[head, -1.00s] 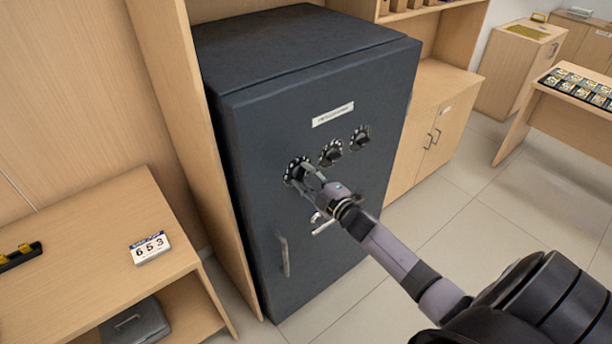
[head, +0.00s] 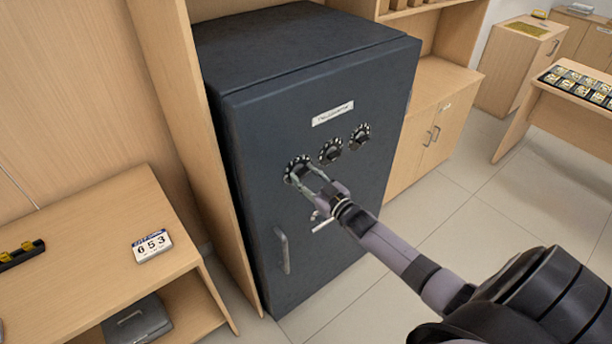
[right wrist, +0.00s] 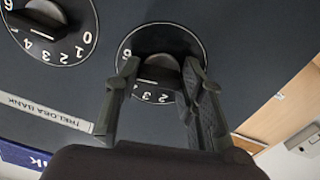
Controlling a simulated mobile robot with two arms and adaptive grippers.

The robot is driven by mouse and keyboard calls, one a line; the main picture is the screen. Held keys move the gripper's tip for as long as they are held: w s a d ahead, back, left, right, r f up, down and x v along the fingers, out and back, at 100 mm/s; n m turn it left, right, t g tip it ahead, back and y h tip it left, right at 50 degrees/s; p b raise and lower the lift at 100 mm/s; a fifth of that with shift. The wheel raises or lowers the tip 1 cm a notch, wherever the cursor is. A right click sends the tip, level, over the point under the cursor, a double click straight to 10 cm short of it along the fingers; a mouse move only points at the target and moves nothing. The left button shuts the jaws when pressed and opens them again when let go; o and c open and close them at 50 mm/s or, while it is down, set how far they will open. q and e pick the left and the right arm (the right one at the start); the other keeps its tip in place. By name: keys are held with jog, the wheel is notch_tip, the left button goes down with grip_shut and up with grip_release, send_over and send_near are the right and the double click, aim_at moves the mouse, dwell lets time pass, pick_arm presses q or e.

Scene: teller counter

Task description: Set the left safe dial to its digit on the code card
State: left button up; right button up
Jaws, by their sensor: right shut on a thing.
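The dark safe (head: 335,220) has three black dials in a row on its door. The left dial (head: 293,161) is gripped by my right gripper (head: 299,174), whose fingers stand on either side of its knob. The fingers hide part of the ring. The middle dial (head: 330,151) and right dial (head: 360,135) are free. The code card (head: 152,246) reads 6 5 3 and lies on the wooden desk. My left gripper is out of view.
The safe's door handle (head: 282,250) is below the left dial. A second lever (head: 322,225) sits close beneath my right wrist. A wooden panel (head: 180,130) borders the safe's left side. Open floor (head: 440,210) lies to the right.

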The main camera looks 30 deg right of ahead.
jog(key=shift+f+m, duration=0.15)
jog(key=shift+m, duration=1.15)
jog(key=o, duration=1.1)
jog(key=shift+o, duration=0.2)
jog(key=shift+s, duration=0.1)
jog(key=s, duration=1.1)
jog(key=shift+s+d, duration=0.4)
